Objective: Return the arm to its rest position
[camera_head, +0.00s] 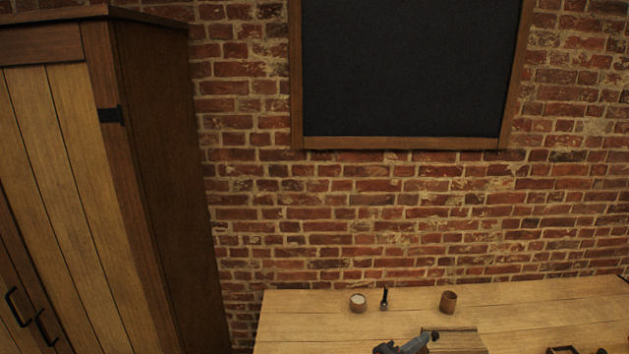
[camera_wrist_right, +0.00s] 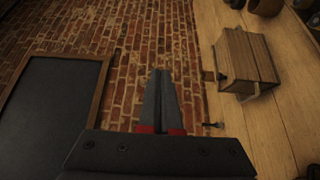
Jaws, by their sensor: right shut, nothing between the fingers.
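My right gripper (camera_head: 422,342) shows at the bottom edge of the head view, low over the wooden table (camera_head: 560,310). In the right wrist view its two grey fingers (camera_wrist_right: 160,75) lie together with nothing between them. They point toward the brick wall, and the fingers are clear of the things on the table. Most of my right arm is outside the head view. My left gripper is in neither view.
A wooden box (camera_wrist_right: 246,62) stands beside the right gripper. A pale-topped cup (camera_head: 358,303), a slim black object (camera_head: 384,299) and a brown cup (camera_head: 448,301) stand at the table's back. A cabinet (camera_head: 160,180) is at left. A blackboard (camera_head: 405,70) hangs above.

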